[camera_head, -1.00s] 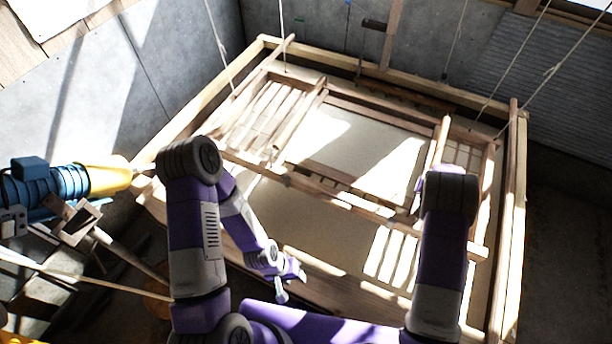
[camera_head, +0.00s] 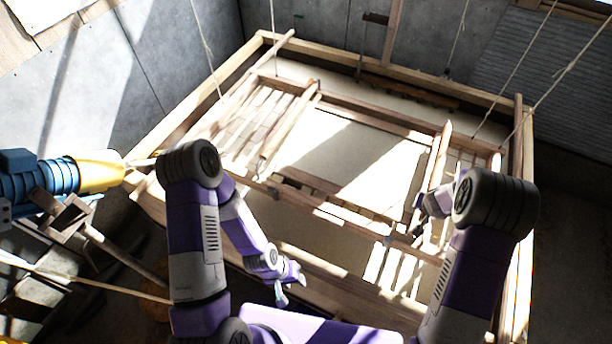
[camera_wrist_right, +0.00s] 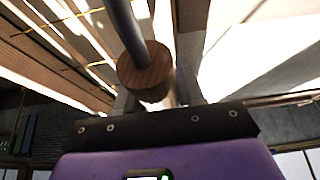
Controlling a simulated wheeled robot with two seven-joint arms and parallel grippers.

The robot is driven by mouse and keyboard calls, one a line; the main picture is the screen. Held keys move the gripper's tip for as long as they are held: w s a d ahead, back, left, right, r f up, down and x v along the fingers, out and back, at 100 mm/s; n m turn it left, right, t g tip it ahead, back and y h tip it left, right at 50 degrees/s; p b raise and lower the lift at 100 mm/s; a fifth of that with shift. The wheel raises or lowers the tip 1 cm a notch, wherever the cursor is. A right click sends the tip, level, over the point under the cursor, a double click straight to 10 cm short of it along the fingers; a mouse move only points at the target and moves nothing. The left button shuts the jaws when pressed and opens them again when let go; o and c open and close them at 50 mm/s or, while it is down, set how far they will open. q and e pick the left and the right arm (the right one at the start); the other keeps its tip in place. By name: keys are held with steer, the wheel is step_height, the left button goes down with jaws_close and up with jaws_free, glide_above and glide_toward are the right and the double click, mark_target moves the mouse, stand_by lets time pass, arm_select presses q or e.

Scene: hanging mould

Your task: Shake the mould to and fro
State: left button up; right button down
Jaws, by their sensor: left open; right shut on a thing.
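The mould (camera_head: 437,155) is a wooden frame with slatted ends and a pale sheet in the middle. It hangs on ropes inside a larger wooden vat (camera_head: 198,106) in the head view. My right gripper (camera_head: 425,208) is at the mould's right side, partly hidden by my own arm. In the right wrist view my right gripper (camera_wrist_right: 157,98) is shut at a round wooden handle end (camera_wrist_right: 146,68) with a grey curved bar beside it. What its fingertips touch is partly hidden. My left gripper (camera_head: 290,287) is open and empty, low over the vat's near side.
A blue and yellow machine (camera_head: 60,174) stands at the left, close to my left arm. Ropes (camera_head: 512,72) run upward at the back and right. Grey walls (camera_head: 80,80) stand close behind the vat. Dark floor (camera_head: 565,200) lies right of it.

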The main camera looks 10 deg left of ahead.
steer(key=shift+w, duration=0.25)
steer(key=w+p, duration=0.1)
steer(key=w, duration=0.1)
steer(key=w+d+p, duration=0.1)
steer(key=w+p, duration=0.2)
steer(key=w, duration=0.1)
steer(key=shift+w+d, duration=0.3)
steer(key=shift+d, duration=0.1)
steer(key=shift+w+d, duration=0.1)
steer(key=shift+w, duration=0.3)
steer(key=shift+s, duration=0.1)
